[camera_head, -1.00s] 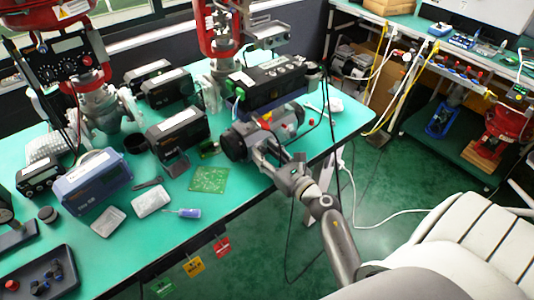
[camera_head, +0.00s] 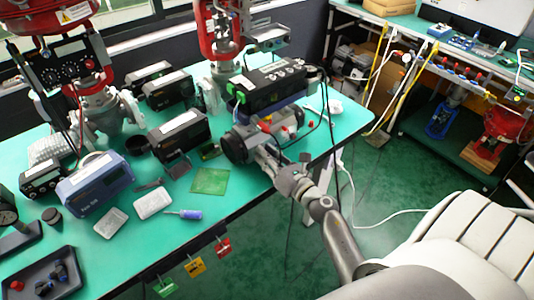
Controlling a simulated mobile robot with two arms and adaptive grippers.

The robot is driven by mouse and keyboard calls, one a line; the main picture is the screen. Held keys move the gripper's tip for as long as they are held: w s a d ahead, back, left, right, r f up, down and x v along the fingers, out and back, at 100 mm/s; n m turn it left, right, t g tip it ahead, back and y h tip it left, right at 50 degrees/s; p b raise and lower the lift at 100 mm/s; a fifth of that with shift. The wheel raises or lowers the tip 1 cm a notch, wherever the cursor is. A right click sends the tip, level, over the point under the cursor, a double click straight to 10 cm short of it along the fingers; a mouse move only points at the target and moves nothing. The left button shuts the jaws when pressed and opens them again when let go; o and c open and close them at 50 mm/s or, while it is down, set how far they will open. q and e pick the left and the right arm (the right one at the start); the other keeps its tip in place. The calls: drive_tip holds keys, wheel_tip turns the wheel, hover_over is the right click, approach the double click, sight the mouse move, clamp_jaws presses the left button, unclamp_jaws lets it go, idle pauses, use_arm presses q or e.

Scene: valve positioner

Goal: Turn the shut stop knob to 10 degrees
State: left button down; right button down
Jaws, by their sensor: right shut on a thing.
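The valve positioner (camera_head: 272,86) is a dark box with a row of small knobs on its top face and green fittings at its left end. It is on the red valve assembly (camera_head: 222,35) at the back right of the green table. The shut stop knob cannot be told apart from the other small knobs at this size. My right gripper (camera_head: 264,152) is in front of and below the positioner, over the table's right part. Its fingers are close to a dark cylindrical part (camera_head: 238,146). What it holds is hidden or too small to tell. My left gripper is not in view.
Several dark and blue boxed instruments (camera_head: 95,182) stand on the left half of the table. A green circuit board (camera_head: 210,181), a screwdriver (camera_head: 184,214) and a black tray (camera_head: 42,277) lie near the front. Dark cables hang beside my right arm.

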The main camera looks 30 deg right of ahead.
drive_tip(key=m+p, duration=0.1)
drive_tip(key=m, duration=0.3)
drive_tip(key=shift+m+p, duration=0.3)
drive_tip(key=m+p, duration=0.1)
drive_tip(key=m, duration=0.3)
drive_tip(key=shift+m+p, duration=0.3)
drive_tip(key=m+p, duration=0.1)
drive_tip(key=m, duration=0.2)
drive_tip(key=shift+m, duration=0.3)
drive_tip(key=m+p, duration=0.2)
drive_tip(key=m, duration=0.2)
drive_tip(key=shift+m, duration=0.3)
drive_tip(key=m+p, duration=0.1)
drive_tip(key=m, duration=0.3)
drive_tip(key=shift+m, duration=0.3)
drive_tip(key=m+p, duration=0.1)
drive_tip(key=m, duration=0.2)
drive_tip(key=shift+p, duration=0.3)
drive_tip(key=m, duration=0.4)
drive_tip(key=shift+p, duration=0.4)
drive_tip(key=shift+f+m, duration=0.1)
drive_tip(key=shift+m, duration=1.8)
